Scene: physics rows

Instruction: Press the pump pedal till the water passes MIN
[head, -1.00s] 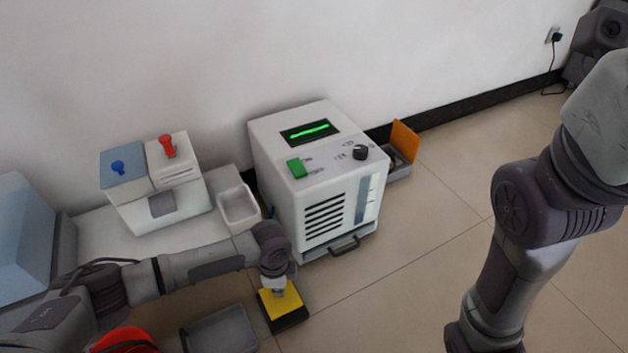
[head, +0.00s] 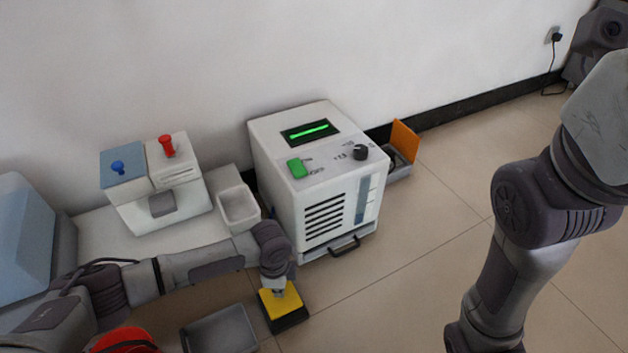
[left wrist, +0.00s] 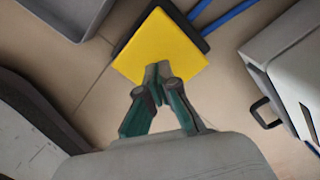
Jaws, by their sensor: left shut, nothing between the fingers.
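The yellow pump pedal (head: 290,306) sits on a dark base on the floor, in front of the white machine (head: 272,165). It also shows in the left wrist view (left wrist: 160,40), with blue tubes beside it. My left gripper (head: 279,292) points down at the pedal. It is shut and empty, and in the left wrist view its fingertips (left wrist: 158,72) overlap the near part of the yellow plate. I cannot tell whether they touch it. A bluish upright water gauge (head: 365,198) is on the machine's front. Its MIN mark is too small to read. My right gripper is out of view.
A white bin (head: 240,208) and a box with red and blue knobs (head: 160,180) stand at left. A grey tray (head: 220,332) lies left of the pedal. A handle (head: 344,246) sticks out low on the machine. Floor is open to the right, up to my right arm.

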